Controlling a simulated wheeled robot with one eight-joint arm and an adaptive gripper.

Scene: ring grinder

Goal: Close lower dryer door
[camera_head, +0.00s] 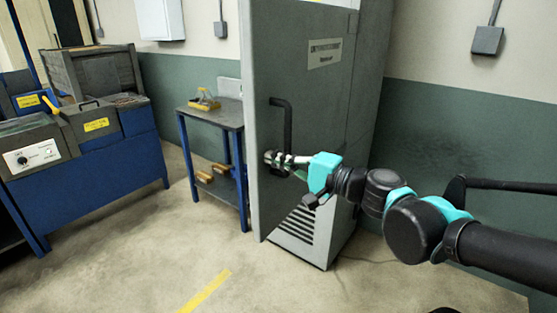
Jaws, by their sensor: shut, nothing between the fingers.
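The dryer (322,95) is a tall grey cabinet in the middle of the camera_head view. Its grey door (262,75) stands open, swung out toward the left, with a black bar handle (284,118) on its face. A vented panel (300,226) shows at the cabinet's bottom. My gripper (272,158) is shut with nothing held. My arm reaches in from the right and hides part of the cabinet's lower front.
A blue-legged side table (222,116) stands left of the door, with wooden-handled tools on it and its shelf. A blue machine bench (110,150) fills the left. The floor (150,250) in front is clear, with a yellow stripe (205,291).

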